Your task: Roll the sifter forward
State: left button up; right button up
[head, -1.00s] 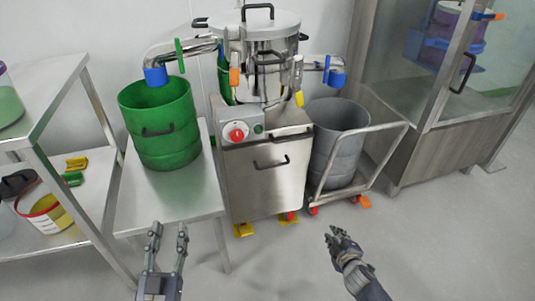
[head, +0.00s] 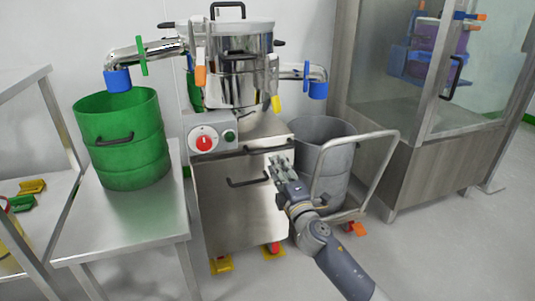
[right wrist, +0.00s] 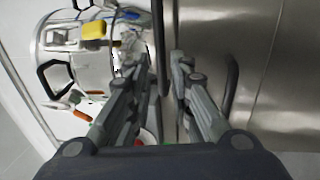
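The sifter (head: 235,200) is a steel cabinet with a shiny drum (head: 235,75) on top and a red knob (head: 203,143) on its front. It has an upper black handle (head: 258,149) and a lower black handle (head: 248,182). My right gripper (head: 280,165) is at the right part of the cabinet front, close to the upper handle. In the right wrist view its fingers (right wrist: 156,80) are apart, with the upper handle (right wrist: 158,40) between them in the picture; contact cannot be told. The lower handle (right wrist: 231,85) lies outside the fingers. My left gripper is out of view.
A green bin (head: 122,145) stands on a steel table (head: 120,225) at left. A grey bin (head: 322,165) stands on a cart with a tubular handle (head: 385,165) at right. A glass-fronted cabinet (head: 420,160) stands behind the cart. Yellow pedals (head: 222,265) show at the sifter's wheels.

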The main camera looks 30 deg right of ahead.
aim_at(270, 150)
jog(key=b+x, duration=0.1)
jog(key=x, duration=0.7)
jog(key=shift+b, duration=0.3)
jog(key=shift+f, duration=0.1)
grip_shut()
